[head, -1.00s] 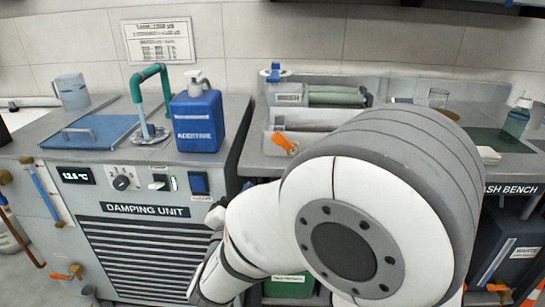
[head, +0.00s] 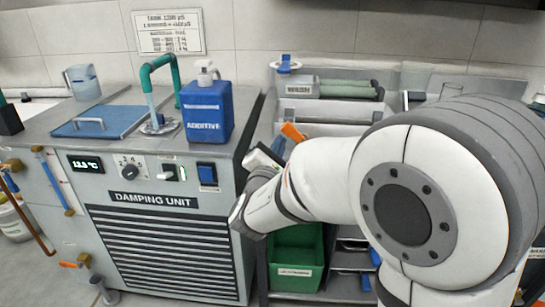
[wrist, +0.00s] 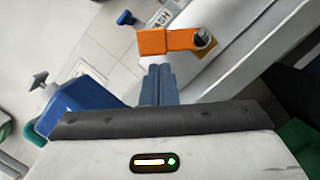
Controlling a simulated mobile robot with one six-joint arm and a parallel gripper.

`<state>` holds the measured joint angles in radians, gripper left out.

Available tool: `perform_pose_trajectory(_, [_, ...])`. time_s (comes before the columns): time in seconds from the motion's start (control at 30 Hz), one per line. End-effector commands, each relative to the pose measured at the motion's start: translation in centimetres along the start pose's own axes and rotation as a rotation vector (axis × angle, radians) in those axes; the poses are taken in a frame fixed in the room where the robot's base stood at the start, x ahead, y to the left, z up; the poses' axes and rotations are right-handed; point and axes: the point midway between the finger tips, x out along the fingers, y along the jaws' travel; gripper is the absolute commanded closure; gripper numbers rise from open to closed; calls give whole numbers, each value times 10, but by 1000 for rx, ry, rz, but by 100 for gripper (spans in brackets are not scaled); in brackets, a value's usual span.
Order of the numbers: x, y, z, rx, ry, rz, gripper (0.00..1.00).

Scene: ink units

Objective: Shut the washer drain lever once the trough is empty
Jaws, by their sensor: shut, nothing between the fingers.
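The orange drain lever (head: 293,132) sticks out from the front of the washer (head: 325,114), slanting in the head view. In the wrist view the orange lever (wrist: 166,41) lies just beyond my fingertips, with a round metal pivot at its right end. My gripper (head: 279,146) is close to the lever, partly hidden by my wrist in the head view. In the wrist view my gripper (wrist: 158,68) has its blue fingers together with nothing between them. A small gap seems to separate them from the lever; contact cannot be told. The trough's inside and any liquid cannot be made out.
The blue additive jug (head: 207,111) stands on the damping unit (head: 160,225), left of my gripper; it also shows at left in the wrist view (wrist: 66,112). Green rollers (head: 348,88) lie behind the washer. A green bin (head: 296,258) is below. My arm covers the right side.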

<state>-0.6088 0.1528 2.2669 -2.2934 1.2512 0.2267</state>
Motion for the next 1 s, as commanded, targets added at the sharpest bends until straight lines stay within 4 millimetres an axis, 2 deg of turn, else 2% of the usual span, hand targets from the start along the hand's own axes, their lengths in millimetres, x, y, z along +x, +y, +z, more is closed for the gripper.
perform_pose_trajectory(0.37, [1,0,5,0,0,0,100])
perform_pose_trajectory(0.4, [2,-5,9,-1,-2,-2,100])
perform_pose_trajectory(0.6, [0,0,5,22,0,-4,100])
perform_pose_trajectory(1.0, [2,4,9,124,0,-30,100])
